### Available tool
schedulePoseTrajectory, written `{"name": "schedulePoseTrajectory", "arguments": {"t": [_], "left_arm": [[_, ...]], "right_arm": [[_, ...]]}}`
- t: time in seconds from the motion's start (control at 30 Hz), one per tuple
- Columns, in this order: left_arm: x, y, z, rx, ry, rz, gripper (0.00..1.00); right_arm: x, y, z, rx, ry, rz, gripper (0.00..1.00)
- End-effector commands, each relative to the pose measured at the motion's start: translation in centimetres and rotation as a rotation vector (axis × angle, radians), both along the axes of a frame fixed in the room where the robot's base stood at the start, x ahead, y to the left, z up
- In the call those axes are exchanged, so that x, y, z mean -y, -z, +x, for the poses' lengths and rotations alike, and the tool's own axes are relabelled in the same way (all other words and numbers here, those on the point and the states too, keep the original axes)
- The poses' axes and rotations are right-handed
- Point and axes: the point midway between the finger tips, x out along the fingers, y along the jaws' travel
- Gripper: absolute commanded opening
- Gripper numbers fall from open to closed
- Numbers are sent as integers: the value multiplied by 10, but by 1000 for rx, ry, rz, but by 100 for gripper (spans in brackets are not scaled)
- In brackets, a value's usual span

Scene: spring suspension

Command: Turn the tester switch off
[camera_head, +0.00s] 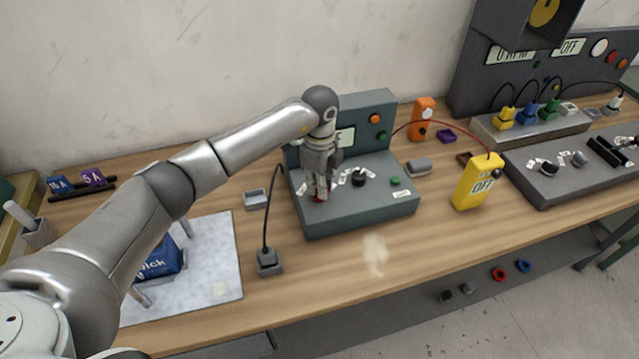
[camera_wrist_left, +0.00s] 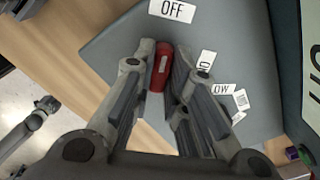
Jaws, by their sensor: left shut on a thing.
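The tester (camera_head: 362,220) is a dark grey-green box with a raised back panel, standing on the wooden bench. Its small red switch (camera_wrist_left: 162,66) shows between my fingers in the wrist view, and only a trace of red shows in the head view. An OFF label (camera_wrist_left: 172,10) lies beyond the switch's top end, and other white labels, one reading LOW (camera_wrist_left: 222,89), lie to its right. My left gripper (camera_head: 318,194) reaches down onto the front left of the tester and is shut on the red switch. My right gripper is not seen.
A black knob (camera_head: 358,180) and a green button (camera_head: 395,181) sit right of my gripper on the tester. A yellow meter reading OFF (camera_head: 477,182) stands to the right, with a red cable rising from it. A black cable runs to a small grey block (camera_head: 269,261) at the left.

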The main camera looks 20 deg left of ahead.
Motion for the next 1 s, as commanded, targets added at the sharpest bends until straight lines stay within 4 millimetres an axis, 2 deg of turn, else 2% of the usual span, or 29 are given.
{"name": "schedulePoseTrajectory", "arguments": {"t": [0.27, 0.3, 0.47, 0.8, 0.87, 1.0], "left_arm": [[-1, -1, 1, 3, -5, 1, 0], [-1, -1, 1, 3, -5, 1, 16], [-1, -1, 1, 2, -4, 1, 36], [0, -2, 1, 2, -2, 0, 36], [0, -7, 1, 3, -2, -1, 36], [0, -28, 1, 5, -2, -1, 36]], "right_arm": [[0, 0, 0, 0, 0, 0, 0], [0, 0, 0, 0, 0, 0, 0], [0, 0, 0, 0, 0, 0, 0], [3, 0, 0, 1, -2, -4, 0], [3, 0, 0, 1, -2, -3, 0], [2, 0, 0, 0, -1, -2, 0]]}}
